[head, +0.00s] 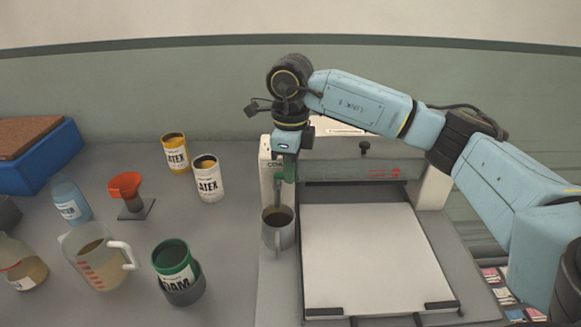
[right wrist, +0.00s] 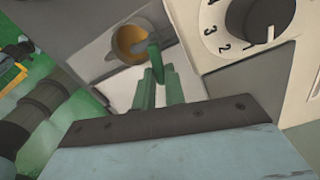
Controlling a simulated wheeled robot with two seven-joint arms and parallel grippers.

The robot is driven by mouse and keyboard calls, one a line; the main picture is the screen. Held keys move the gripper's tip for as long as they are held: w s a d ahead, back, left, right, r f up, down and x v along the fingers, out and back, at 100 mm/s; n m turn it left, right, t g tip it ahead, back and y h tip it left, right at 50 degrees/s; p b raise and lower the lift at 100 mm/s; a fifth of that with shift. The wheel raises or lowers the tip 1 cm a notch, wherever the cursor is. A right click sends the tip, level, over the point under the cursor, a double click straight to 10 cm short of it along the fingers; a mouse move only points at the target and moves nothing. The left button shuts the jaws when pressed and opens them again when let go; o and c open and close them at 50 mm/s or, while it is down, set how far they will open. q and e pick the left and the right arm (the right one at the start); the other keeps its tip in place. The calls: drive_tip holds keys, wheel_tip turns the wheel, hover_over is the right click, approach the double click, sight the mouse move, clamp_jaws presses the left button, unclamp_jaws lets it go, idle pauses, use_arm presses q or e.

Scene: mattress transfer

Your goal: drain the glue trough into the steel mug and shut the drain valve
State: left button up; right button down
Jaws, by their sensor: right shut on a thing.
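The steel mug (head: 277,238) stands upright at the left side of the gluing machine, with brown liquid inside. It also shows in the right wrist view (right wrist: 115,52). My right gripper (head: 287,178) points down beside the machine's left post, just above and behind the mug. In the right wrist view its green fingers (right wrist: 158,88) are shut on a small green lever (right wrist: 154,58), which looks like the drain valve handle. The valve's body and its outlet are hidden, and I cannot tell whether glue is flowing. The glue trough's inside is not clearly visible. My left gripper is not in view.
A white sheet (head: 365,255) lies on the machine bed. A numbered dial (right wrist: 258,22) is near my right wrist.

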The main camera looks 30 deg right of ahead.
drive_tip(key=n, duration=0.2)
drive_tip(key=shift+w+d+n, duration=0.2)
drive_tip(key=shift+w+n, duration=0.05)
drive_tip(key=shift+n, duration=0.05)
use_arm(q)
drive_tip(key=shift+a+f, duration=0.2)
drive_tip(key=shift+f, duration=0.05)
use_arm(e)
drive_tip(key=shift+n, duration=0.3)
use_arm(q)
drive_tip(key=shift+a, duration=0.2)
use_arm(e)
drive_tip(key=c, duration=1.5)
unclamp_jaws()
drive_tip(key=shift+o, duration=0.2)
